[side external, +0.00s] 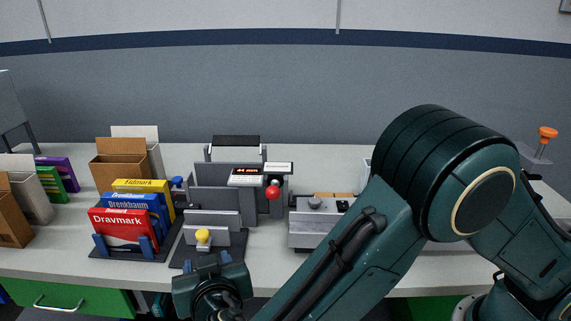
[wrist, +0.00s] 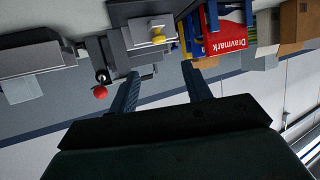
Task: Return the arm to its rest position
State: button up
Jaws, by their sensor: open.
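My dark green arm (side external: 350,250) reaches from the lower right of the side view to the bottom edge, its elbow raised high. Its wrist end (side external: 212,290) is low in front of the table's front edge; the fingers cannot be made out there. In the wrist view my gripper (wrist: 160,72) shows two separated fingers with nothing between them. That view is upside down, with the machine and boxes along its top.
A grey machine with a red knob (side external: 273,190) and a yellow knob (side external: 203,236) stands mid-table. Left of it is a rack of boxes, including a red Dravmark box (side external: 117,226). A metal unit (side external: 313,222) stands right of the machine. The white table (side external: 60,261) has a bare front strip.

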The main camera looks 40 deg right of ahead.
jog(key=s+d+r+g+y, duration=0.1)
jog(key=d+r+g, duration=0.1)
jog(key=d+r, duration=0.35)
jog(key=s+d+r+g, duration=0.2)
jog(key=d, duration=0.7)
jog(key=s+d+r+g+y, duration=0.1)
jog(key=d+r+g, duration=0.1)
jog(key=d+r, duration=0.35)
jog(key=s+d+r+n+y, duration=0.1)
jog(key=s+d, duration=0.4)
jog(key=s, duration=0.5)
jog(key=s+d+r+n+y, duration=0.1)
jog(key=s+d+n+y, duration=0.1)
jog(key=s, duration=0.8)
jog(key=d+n, duration=0.1)
jog(key=d, duration=0.1)
jog(key=shift+s+d+g, duration=0.4)
